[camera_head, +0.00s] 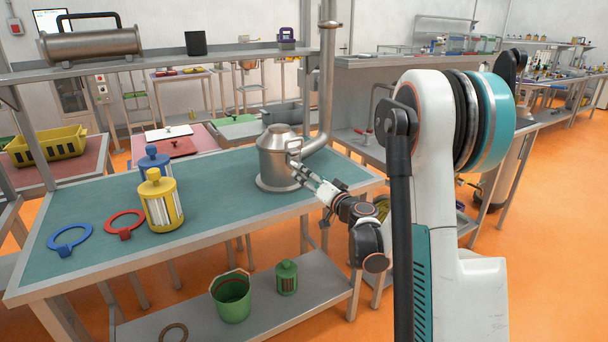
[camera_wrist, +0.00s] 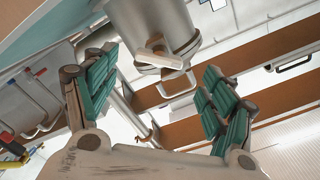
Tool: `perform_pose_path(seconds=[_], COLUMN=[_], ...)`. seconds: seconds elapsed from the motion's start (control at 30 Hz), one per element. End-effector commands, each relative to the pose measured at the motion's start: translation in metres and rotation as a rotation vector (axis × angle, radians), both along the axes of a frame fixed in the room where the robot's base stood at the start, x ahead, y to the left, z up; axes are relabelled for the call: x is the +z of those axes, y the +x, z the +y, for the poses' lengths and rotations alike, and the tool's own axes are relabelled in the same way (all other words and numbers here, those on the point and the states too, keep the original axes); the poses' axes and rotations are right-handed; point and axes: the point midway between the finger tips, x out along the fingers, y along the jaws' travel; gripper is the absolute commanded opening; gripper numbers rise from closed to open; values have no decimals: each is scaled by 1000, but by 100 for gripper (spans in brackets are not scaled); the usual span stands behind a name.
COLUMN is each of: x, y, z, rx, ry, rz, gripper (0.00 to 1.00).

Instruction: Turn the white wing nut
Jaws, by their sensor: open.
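The white wing nut (camera_wrist: 160,57) shows as a pale bar on the lower part of a grey metal vessel in the wrist view. A looped metal piece lies just below and right of it. In the head view the metal vessel (camera_head: 279,150) stands on the green table top, and the nut is too small to make out clearly. My gripper (camera_head: 301,174) is at the vessel's right side. In the wrist view its green-padded fingers (camera_wrist: 160,72) are spread wide, one on each side of the nut. They look empty, and I see no contact with the nut.
A steel pipe (camera_head: 327,80) rises just right of the vessel. Yellow (camera_head: 161,203) and blue (camera_head: 153,160) canisters stand on the table's left part, with red (camera_head: 125,224) and blue (camera_head: 70,240) rings beside them. The table between canisters and vessel is clear.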

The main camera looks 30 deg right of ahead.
Motion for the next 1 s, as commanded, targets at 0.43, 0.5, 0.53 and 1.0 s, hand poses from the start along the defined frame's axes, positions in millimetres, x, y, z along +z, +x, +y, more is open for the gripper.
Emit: perform_pose_path(seconds=[0.43, 0.5, 0.53, 1.0], x=[0, 0, 0, 2], y=[-62, -64, -64, -64], z=[-2, -2, -2, -3], rx=[0, 0, 1, 0], ry=[0, 0, 0, 195], rz=[0, 0, 1, 7], gripper=[77, 77, 77, 32])
